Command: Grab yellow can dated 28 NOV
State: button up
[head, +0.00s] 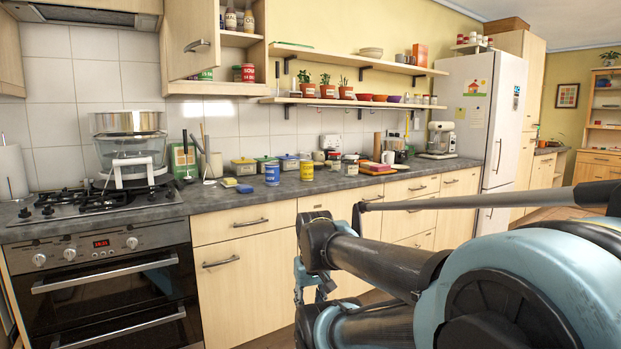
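Two small cans stand upright on the grey worktop: a blue-and-yellow can (272,174) and, to its right, a yellow can (307,171) with a reddish band. More small cans or jars (335,161) stand just behind and to the right. The print is too small for me to read any date, so I cannot tell which can says 28 NOV. My gripper (312,283) seems to be the light-blue and black end hanging in front of the lower cupboards, below worktop height and well short of the cans. Its fingers are too unclear to tell whether they are open.
A hob with a glass-sided pot (131,155) is at left above the oven (108,285). A yellow sponge (229,182) and a blue sponge (244,188) lie left of the cans. Lidded pots (243,167) line the wall behind. A chopping board (373,170) is at right.

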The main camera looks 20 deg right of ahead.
aim_at(305, 166)
jog(key=k, duration=0.5)
jog(key=z, duration=0.65)
jog(key=i, duration=2)
jog(key=u, duration=0.65)
